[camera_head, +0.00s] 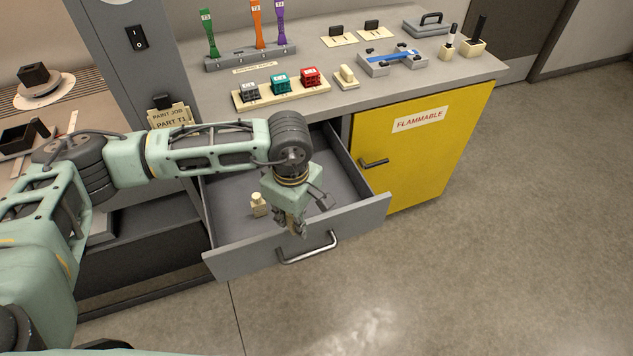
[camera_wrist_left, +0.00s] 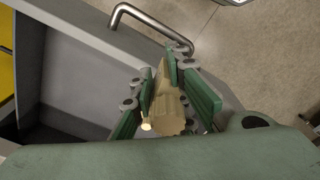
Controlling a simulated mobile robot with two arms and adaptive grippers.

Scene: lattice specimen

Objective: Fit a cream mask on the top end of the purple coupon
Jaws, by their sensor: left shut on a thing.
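The purple coupon (camera_head: 281,22) stands upright at the right end of a grey rack on the counter, its top end bare. My left gripper (camera_head: 297,228) is over the front of the open drawer. In the left wrist view its green fingers are shut on a tan-cream piece (camera_wrist_left: 171,105), which looks like a cream mask; in the head view the fingers hide it. Another cream mask (camera_head: 258,204) lies on the drawer floor, left of the gripper. My right gripper is in neither view.
The grey drawer (camera_head: 228,262) is pulled out, its handle (camera_head: 308,248) facing forward. The grey rack (camera_head: 222,63) also holds a green coupon (camera_head: 209,33) and an orange coupon (camera_head: 256,24). A cream tray (camera_head: 283,97) with black, teal and red blocks stands before it. A yellow cabinet (camera_head: 420,155) is right.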

